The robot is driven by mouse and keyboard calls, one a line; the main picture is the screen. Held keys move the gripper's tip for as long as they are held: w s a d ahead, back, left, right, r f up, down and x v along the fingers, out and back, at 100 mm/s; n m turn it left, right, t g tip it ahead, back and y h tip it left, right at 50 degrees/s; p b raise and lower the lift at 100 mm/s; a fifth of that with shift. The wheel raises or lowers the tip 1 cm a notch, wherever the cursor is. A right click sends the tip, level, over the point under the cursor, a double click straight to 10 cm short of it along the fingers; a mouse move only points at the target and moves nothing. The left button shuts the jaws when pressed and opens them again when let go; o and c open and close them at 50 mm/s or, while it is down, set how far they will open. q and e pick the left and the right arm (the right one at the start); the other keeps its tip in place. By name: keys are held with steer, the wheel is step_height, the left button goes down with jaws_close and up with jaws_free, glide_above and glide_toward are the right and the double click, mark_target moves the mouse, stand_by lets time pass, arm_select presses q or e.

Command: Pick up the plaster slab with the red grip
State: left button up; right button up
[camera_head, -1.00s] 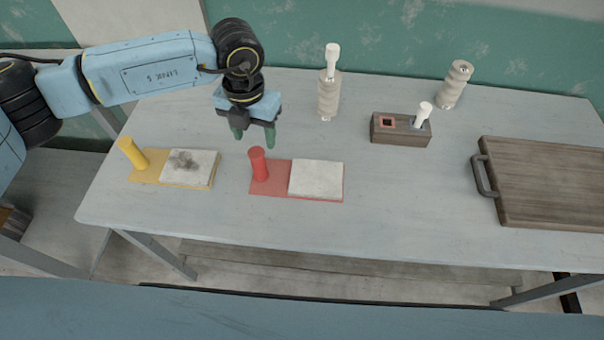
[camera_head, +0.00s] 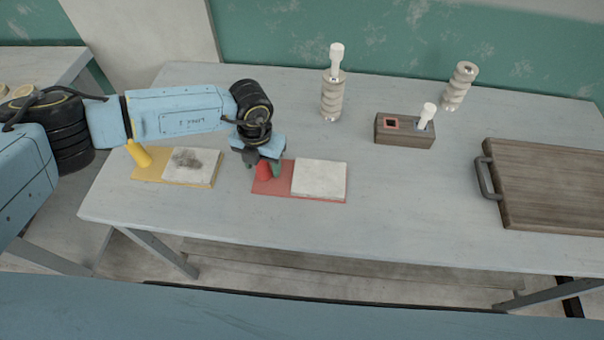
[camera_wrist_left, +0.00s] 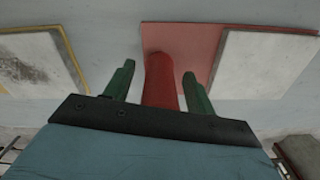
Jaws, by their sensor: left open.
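The plaster slab with the red grip lies on the table: a white slab (camera_head: 319,179) on a red base (camera_head: 300,195), with an upright red grip (camera_head: 264,171) at its left end. My left gripper (camera_head: 264,166) is open and lowered over the red grip. In the left wrist view the red grip (camera_wrist_left: 161,82) stands between the two green fingers, with a gap visible on both sides. The white slab (camera_wrist_left: 262,68) lies to the right there. The gripper hides the top of the grip in the head view. My right gripper is not in view.
A yellow-gripped slab with a grey smudge (camera_head: 192,166) lies close on the left, its yellow grip (camera_head: 139,153) leaning. A wooden block with two sockets (camera_head: 404,132), ribbed rollers (camera_head: 331,97) and a wooden board (camera_head: 549,187) stand behind and right. The table front is clear.

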arm_select(q)
steer(key=shift+r, duration=0.1)
jaws_close()
